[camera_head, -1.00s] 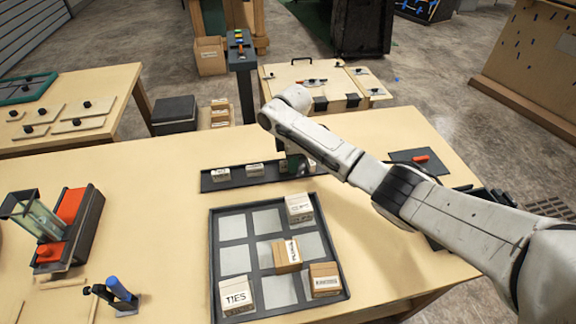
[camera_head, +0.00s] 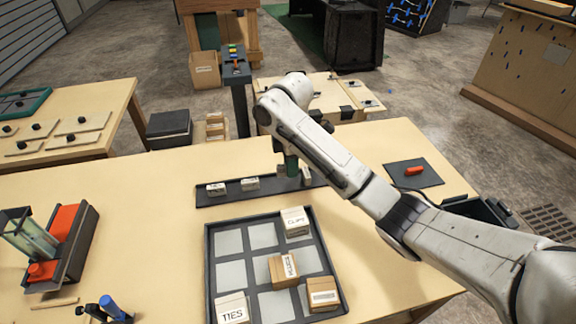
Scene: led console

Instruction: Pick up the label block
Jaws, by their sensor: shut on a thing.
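Small white label blocks stand in a dark narrow tray (camera_head: 232,200) near the far edge of the table. A left label block (camera_head: 216,188), a second label block (camera_head: 250,183) and a right label block (camera_head: 307,173) show there. My gripper (camera_head: 291,172) points down at the right part of this tray, between the second and right blocks. It is shut on a label block, which is mostly hidden by the gripper and arm. I cannot tell whether that block is clear of the tray.
A dark grid tray (camera_head: 210,275) nearer me holds several boxes, including a TIES box (camera_head: 233,309) and a CLIPS box (camera_head: 295,222). A red-and-grey device (camera_head: 62,245) stands at the left. A dark mat (camera_head: 432,178) with a red piece lies right of my arm.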

